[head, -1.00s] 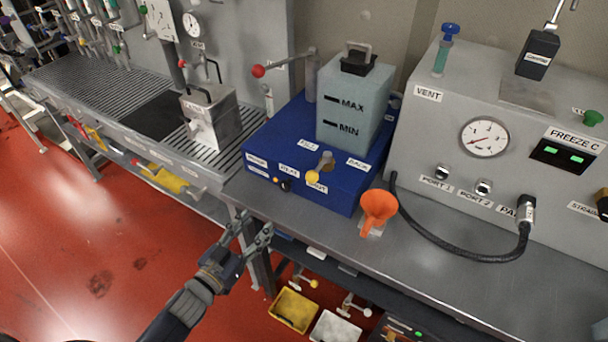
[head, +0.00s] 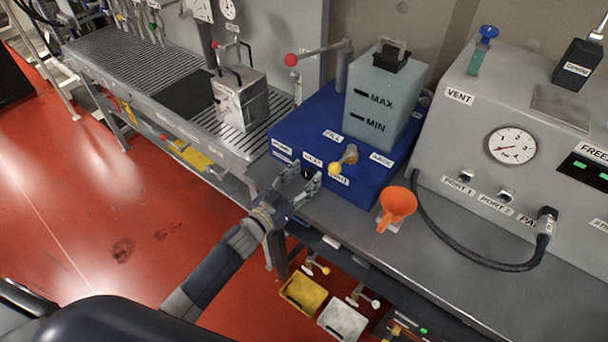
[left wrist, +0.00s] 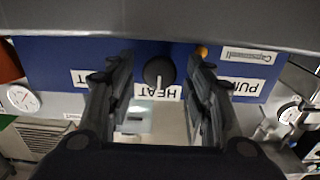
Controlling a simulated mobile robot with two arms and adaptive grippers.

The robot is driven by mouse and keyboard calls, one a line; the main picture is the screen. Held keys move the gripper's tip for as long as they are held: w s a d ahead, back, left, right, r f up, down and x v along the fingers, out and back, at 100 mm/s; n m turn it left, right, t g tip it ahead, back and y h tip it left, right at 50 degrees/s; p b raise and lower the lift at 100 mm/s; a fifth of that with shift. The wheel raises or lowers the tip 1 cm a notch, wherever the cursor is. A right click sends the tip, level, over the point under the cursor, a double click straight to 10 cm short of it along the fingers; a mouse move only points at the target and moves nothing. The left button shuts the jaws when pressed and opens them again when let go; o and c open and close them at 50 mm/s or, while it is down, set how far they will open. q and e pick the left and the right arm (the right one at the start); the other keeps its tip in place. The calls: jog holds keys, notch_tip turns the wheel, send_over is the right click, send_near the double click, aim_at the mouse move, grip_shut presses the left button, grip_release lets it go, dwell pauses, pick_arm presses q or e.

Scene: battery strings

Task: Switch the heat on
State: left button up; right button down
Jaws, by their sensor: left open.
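The blue unit (head: 335,125) stands on the steel bench, with labels along its front, one reading HEAT. My right gripper is not in view.
A yellow-tipped valve handle (head: 335,168) sticks out right of the gripper. An orange funnel (head: 398,203) stands on the bench (head: 450,245) further right. A MAX/MIN tank (head: 377,100) sits on the blue unit.

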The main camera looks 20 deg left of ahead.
pick_arm(q)
jog(key=shift+w+d, duration=0.15)
jog(key=shift+w, duration=0.05)
jog(key=c, duration=0.8)
jog(key=shift+c, duration=1)
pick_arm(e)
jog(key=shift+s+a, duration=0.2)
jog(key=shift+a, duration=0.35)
